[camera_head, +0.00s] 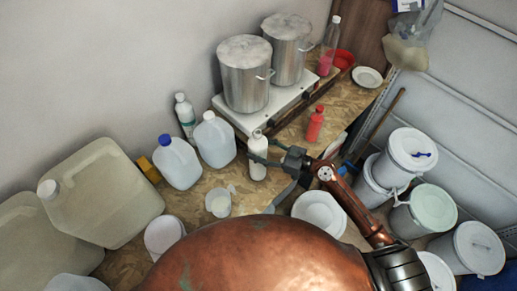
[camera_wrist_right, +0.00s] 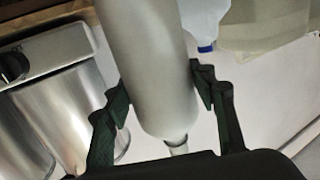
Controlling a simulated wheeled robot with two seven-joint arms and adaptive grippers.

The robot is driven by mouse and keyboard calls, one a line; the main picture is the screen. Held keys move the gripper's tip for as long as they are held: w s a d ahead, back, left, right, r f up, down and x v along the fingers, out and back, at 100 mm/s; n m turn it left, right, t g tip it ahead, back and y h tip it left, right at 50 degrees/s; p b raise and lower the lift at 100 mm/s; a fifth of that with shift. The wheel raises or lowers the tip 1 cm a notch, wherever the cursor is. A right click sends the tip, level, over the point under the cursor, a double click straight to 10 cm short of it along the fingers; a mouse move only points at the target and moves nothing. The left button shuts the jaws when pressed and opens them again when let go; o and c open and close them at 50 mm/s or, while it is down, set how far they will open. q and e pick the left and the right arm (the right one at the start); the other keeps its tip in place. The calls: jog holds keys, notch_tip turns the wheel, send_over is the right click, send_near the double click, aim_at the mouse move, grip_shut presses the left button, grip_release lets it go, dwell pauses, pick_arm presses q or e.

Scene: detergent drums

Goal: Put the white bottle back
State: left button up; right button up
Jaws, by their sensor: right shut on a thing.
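The white bottle (camera_head: 258,172) stands about upright near the front edge of the white hot plate. In the head view, my right gripper (camera_head: 260,157) reaches in from the right and is shut around its upper part. In the right wrist view, the bottle (camera_wrist_right: 148,60) fills the middle, its narrow neck toward the bottom. The fingers of my right gripper (camera_wrist_right: 160,97) press on its two sides. I cannot tell whether its base touches the wooden table (camera_head: 214,180). My left gripper does not show.
Two steel pots (camera_head: 245,82) stand on the hot plate (camera_head: 228,113) behind. A clear jug (camera_head: 215,143), a blue-capped jug (camera_head: 178,165) and a small cup (camera_head: 219,203) are to the left. A red bottle (camera_head: 315,124) stands to the right. White buckets (camera_head: 410,155) fill the right side.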

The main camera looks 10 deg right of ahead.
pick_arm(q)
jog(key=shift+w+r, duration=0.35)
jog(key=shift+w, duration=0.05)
pick_arm(e)
jog(key=shift+f, duration=0.5)
jog(key=shift+f, duration=0.1)
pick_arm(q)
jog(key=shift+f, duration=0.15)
pick_arm(e)
jog(key=o, duration=1.5)
jog(key=shift+f, duration=0.1)
